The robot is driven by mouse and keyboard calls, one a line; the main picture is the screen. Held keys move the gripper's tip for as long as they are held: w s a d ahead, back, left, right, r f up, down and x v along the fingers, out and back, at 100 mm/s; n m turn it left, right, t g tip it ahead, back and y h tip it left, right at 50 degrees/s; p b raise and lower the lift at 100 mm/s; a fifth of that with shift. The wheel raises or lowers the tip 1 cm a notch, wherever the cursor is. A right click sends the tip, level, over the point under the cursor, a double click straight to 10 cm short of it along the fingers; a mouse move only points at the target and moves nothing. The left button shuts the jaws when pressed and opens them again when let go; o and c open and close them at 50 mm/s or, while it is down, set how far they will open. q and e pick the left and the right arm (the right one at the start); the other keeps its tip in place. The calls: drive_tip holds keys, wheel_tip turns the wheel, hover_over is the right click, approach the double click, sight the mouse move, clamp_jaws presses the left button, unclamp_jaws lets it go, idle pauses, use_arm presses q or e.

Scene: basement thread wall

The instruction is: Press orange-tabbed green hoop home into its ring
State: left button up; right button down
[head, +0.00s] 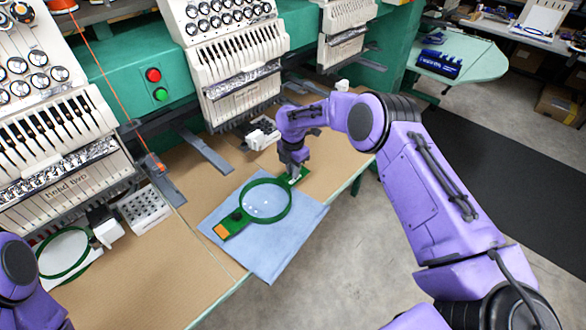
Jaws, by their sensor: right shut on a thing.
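A green hoop (290,208) with an orange tab (221,231) at its lower left lies over a blue cloth (285,247) on the table. Pale material shows inside it. I cannot tell the hoop and its ring apart here, or how deep one sits in the other. My right gripper (293,178) points down at the green arm on the hoop's upper right side, opposite the orange tab. It is shut on that green arm; its fingertips are small and partly hidden. My left gripper is out of view; only my left arm shows at the lower left.
Embroidery machine heads (240,70) stand along the back, with grey arms reaching over the brown table (130,275). Another green hoop (64,254) lies at the left near a white perforated block (145,211). Open floor lies right of the table edge.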

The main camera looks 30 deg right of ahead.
drive_tip(key=shift+s+f+b, duration=0.1)
drive_tip(key=shift+f+b, duration=0.25)
drive_tip(key=shift+f, duration=0.4)
drive_tip(key=shift+b, duration=0.3)
idle(0.9)
drive_tip(key=shift+f+b, duration=0.4)
drive_tip(key=shift+b, duration=0.15)
idle(0.3)
drive_tip(key=c, duration=1.1)
unclamp_jaws()
drive_tip(key=shift+o, duration=0.2)
